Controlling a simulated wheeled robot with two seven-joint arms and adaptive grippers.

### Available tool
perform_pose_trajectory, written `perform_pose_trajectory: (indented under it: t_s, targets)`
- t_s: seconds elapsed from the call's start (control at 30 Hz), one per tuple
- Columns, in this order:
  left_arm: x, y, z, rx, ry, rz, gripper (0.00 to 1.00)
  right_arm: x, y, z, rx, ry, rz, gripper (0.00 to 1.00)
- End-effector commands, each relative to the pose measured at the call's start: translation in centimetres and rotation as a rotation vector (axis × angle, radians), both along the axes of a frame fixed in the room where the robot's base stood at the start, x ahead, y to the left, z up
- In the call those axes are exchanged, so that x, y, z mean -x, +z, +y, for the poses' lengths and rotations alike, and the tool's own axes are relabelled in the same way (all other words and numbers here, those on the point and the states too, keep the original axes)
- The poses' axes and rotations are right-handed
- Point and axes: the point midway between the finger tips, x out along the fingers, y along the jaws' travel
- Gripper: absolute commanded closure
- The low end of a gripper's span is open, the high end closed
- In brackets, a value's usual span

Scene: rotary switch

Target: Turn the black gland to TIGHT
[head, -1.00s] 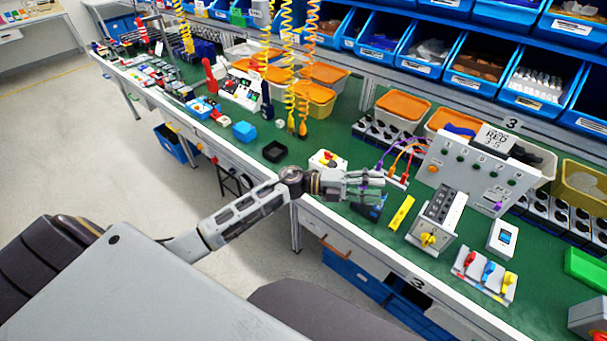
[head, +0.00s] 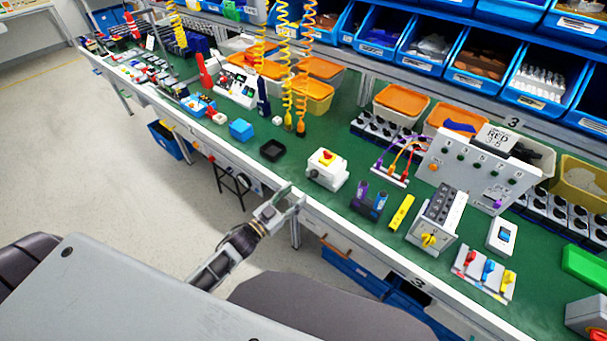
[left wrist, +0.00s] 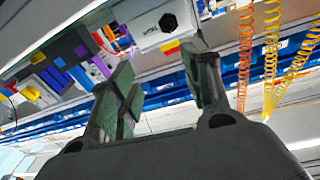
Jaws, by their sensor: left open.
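In the left wrist view a black six-sided gland (left wrist: 168,22) sits on the face of a light grey box (left wrist: 148,32), with small dark lettering beside it that is too small to read. My left gripper (left wrist: 160,85) is open and empty, its two dark green-grey pads apart, with the gland beyond them and not touched. In the head view the left gripper (head: 293,197) is at the bench's front edge, left of the white box with the yellow-and-red knob. I cannot make out the gland surely in the head view. My right gripper is not in view.
Coiled yellow and orange hoses hang above. The floor left of the bench is clear.

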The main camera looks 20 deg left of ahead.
Motion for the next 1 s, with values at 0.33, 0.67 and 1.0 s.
perform_pose_trajectory:
  t_s: [0.33, 0.67, 1.0]
  targets:
    - [1.3, -2.2, 1.8, 0.084, 0.066, 0.097, 0.51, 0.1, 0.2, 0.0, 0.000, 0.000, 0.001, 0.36]
    - [1.2, -2.2, 1.7, 0.080, 0.064, 0.095, 0.51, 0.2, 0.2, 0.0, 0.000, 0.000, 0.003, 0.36]
    - [-0.3, -2.1, 1.2, 0.080, 0.065, 0.093, 0.51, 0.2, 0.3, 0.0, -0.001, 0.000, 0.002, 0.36]
